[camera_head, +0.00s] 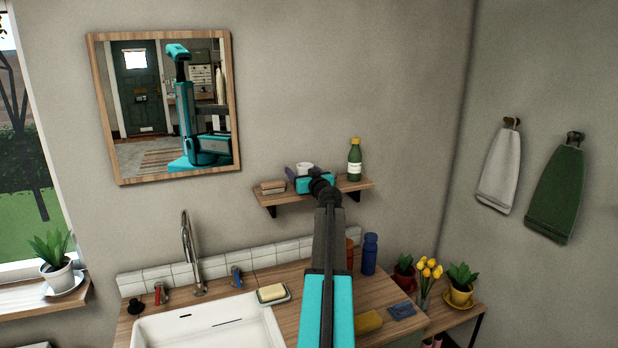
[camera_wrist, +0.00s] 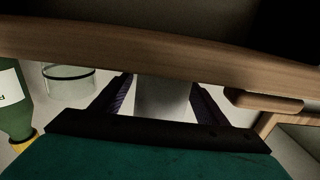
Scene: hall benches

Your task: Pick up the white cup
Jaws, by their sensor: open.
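The white cup (camera_head: 305,168) stands on the small wooden wall shelf (camera_head: 347,187), partly hidden behind my gripper in the head view. My gripper (camera_head: 303,181) is at the shelf, in front of the cup. In the wrist view, which looks upside down, the cup (camera_wrist: 162,100) lies between the two dark fingers of my gripper (camera_wrist: 163,86). The fingers are open on either side of it, with narrow gaps showing. The cup's lower part is hidden by the shelf edge (camera_wrist: 160,50).
A green bottle (camera_head: 354,161) with a yellow cap stands on the shelf, right of my gripper. A clear glass (camera_wrist: 68,80) stands between bottle and cup. A wooden item (camera_head: 272,187) sits at the shelf's left end. A mirror (camera_head: 166,105) hangs left; a tap (camera_head: 188,250) rises below.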

